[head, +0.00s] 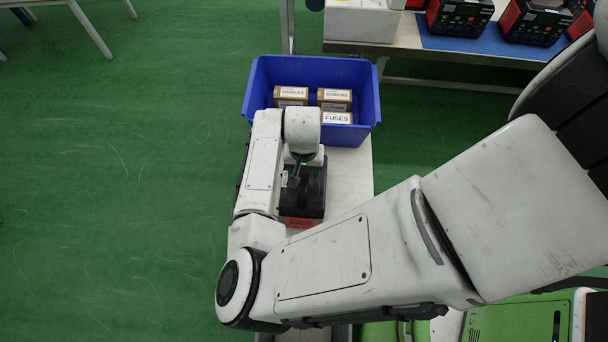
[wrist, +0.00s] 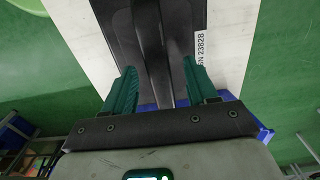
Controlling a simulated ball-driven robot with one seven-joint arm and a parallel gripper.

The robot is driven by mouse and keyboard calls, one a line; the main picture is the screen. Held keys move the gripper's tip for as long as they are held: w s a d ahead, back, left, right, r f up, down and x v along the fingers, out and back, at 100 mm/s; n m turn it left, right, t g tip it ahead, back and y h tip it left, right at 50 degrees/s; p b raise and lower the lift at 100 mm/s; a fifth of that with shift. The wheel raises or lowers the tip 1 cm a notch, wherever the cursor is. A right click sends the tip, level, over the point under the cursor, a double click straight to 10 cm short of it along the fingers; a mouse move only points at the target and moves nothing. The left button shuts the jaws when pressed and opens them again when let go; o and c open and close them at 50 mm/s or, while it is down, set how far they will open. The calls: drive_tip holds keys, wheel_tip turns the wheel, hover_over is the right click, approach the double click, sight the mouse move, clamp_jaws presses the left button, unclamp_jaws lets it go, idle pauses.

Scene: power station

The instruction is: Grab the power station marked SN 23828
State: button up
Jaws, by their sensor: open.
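The power station (head: 312,195) stands on the pale bench below my wrist in the head view, dark on top with a red edge at its near side. My arm hides part of it. In the wrist view the power station (wrist: 118,25) shows as a dark top with a white label (wrist: 201,50) reading SN 23828. A dark handle bar (wrist: 152,45) runs along its middle. My gripper (wrist: 160,72) is open, with one teal finger on each side of the handle bar. I cannot tell whether either finger touches it.
A blue bin (head: 310,68) with boxes labelled HANDLES, SCREWS and FUSES stands on the bench just beyond the power station. More red-and-black power stations (head: 460,18) sit on a blue mat on another table at the back right. Green floor is clear on the left.

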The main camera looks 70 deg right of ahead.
drive_tip(key=shift+f, duration=1.05)
clamp_jaws()
idle(0.5)
drive_tip(key=shift+d+r, duration=0.1)
drive_tip(key=shift+r, duration=0.1)
